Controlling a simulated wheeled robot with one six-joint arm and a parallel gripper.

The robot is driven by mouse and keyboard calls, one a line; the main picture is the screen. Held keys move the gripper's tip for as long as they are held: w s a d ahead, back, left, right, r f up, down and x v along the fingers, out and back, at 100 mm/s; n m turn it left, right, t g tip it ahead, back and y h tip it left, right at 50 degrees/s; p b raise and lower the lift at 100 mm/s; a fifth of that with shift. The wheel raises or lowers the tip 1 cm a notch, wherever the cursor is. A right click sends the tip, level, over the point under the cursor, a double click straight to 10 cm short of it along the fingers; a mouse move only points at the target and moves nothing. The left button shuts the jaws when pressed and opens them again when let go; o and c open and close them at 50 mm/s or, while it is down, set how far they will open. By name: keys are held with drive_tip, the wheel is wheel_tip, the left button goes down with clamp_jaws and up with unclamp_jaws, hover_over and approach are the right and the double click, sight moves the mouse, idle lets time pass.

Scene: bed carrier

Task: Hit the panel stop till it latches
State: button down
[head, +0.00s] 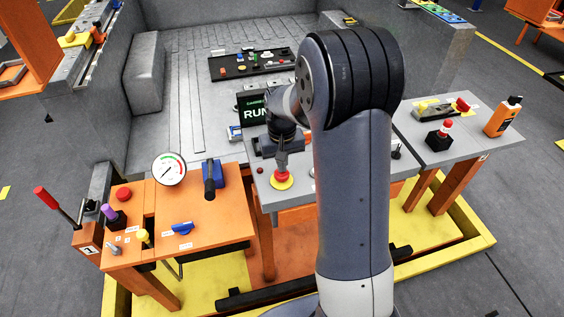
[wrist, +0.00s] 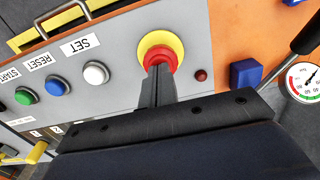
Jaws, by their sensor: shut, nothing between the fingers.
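The panel stop is a red mushroom button (head: 281,177) on a yellow disc, on the grey panel in the middle of the head view. In the wrist view the same red button (wrist: 160,57) sits on its yellow ring at the top centre. My gripper (head: 282,167) points down at it with its fingers shut and empty. In the wrist view the fingertips (wrist: 158,70) overlap the button's near edge. I cannot tell whether they touch it or hover just above. The tips hide part of the button.
A screen (head: 256,109) behind my wrist reads "RUN". White, blue and green buttons (wrist: 56,86) line the panel, with a small dark red lamp (wrist: 201,75) beside the stop. An orange table (head: 205,215) with a gauge (head: 169,169) and levers stands left. Another red button (head: 446,125) is right.

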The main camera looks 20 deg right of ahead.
wheel_tip(320, 180, down, 2)
drive_tip(key=shift+f+b, duration=0.1)
drive_tip(key=shift+b, duration=0.75)
drive_tip(key=shift+s+f, duration=0.1)
drive_tip(key=shift+s, duration=0.25)
wheel_tip(320, 180, up, 15)
drive_tip(key=p, duration=0.2)
drive_tip(key=shift+w+r, duration=0.2)
drive_tip(key=shift+w, duration=0.15)
drive_tip(key=shift+a, duration=0.1)
